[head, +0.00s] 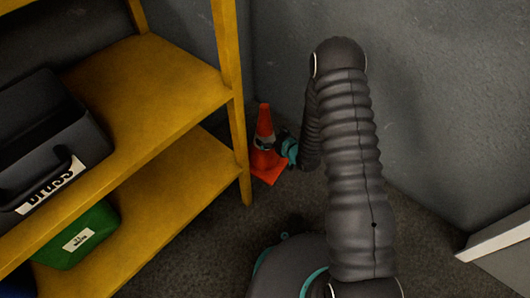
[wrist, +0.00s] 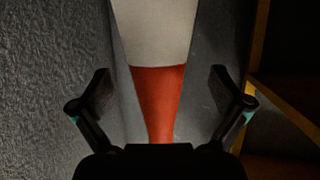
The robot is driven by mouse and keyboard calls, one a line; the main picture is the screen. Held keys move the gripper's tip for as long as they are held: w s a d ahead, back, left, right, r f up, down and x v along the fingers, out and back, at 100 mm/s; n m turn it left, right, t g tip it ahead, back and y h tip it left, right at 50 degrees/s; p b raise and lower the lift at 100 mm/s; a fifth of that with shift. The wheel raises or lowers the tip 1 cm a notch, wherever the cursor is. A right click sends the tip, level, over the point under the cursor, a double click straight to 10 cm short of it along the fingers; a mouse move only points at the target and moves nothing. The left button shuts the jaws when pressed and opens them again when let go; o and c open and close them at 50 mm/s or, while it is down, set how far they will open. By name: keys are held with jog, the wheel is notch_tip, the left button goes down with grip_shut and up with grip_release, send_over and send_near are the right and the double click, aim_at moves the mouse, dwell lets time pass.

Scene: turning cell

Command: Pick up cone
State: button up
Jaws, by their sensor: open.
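An orange cone (head: 264,128) with a pale band and a square orange base stands upright on the floor in the corner, beside the yellow shelf's post. In the head view my gripper (head: 266,143) is at the cone's middle, and my arm reaches down to it from the right. In the wrist view the cone (wrist: 158,95) fills the middle, its white band above and its orange part below. My gripper (wrist: 160,88) is open there, one finger on each side of the cone, with gaps between the fingers and the cone.
A yellow shelf (head: 165,85) stands close left of the cone, its post (head: 238,140) very near. It holds a dark labelled bin (head: 40,140) and a green bin (head: 80,238). Grey walls (head: 430,90) close in behind and right. A pale panel (head: 495,240) stands at the right.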

jog(key=shift+x, duration=2.3)
jog(key=shift+w+d+r, duration=0.1)
jog(key=c, duration=1.8)
jog(key=shift+o, duration=0.2)
